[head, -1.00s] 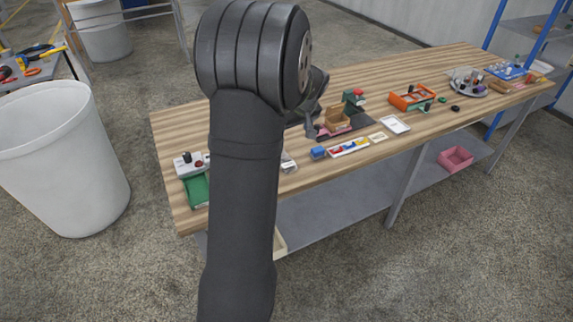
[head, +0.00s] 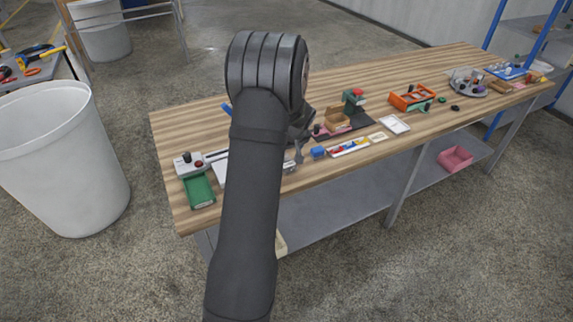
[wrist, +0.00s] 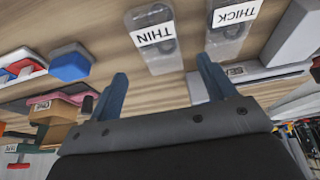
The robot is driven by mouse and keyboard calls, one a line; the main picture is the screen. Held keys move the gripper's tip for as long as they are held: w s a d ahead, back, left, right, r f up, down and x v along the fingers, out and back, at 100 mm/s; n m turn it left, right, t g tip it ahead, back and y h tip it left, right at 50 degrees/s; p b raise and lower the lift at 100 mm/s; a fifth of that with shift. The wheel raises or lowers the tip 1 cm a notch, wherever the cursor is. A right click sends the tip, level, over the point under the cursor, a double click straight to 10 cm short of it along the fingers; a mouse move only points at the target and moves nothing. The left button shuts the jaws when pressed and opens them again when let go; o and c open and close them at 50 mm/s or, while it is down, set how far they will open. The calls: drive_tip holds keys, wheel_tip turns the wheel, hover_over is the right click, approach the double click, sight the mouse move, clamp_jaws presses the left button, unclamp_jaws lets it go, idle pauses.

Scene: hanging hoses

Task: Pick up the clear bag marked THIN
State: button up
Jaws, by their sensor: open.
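The clear bag marked THIN (wrist: 163,58) lies on the wooden bench, at the top middle of the wrist view, with its white label readable. A second clear bag, marked THICK (wrist: 230,40), lies to its right. My gripper (wrist: 163,88) is open and empty, with its two blue fingers apart. The THIN bag shows beyond the gap between the fingertips, and neither finger appears to touch it. In the head view my arm hides most of my gripper, and I cannot make out the THIN bag there.
A blue block (wrist: 68,65) lies left of the THIN bag on the bench (head: 190,125). A brown cardboard box (head: 336,119) stands behind it. A green tray (head: 199,190) is at the bench's left end. A white bin (head: 60,155) stands on the floor.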

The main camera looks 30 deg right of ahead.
drive_tip(key=x, duration=0.4)
drive_tip(key=shift+s+a+f, duration=0.1)
drive_tip(key=shift+s+f, duration=0.05)
drive_tip(key=shift+f, duration=0.2)
drive_tip(key=c, duration=1.1)
drive_tip(key=shift+o, duration=0.2)
drive_tip(key=shift+r, duration=0.1)
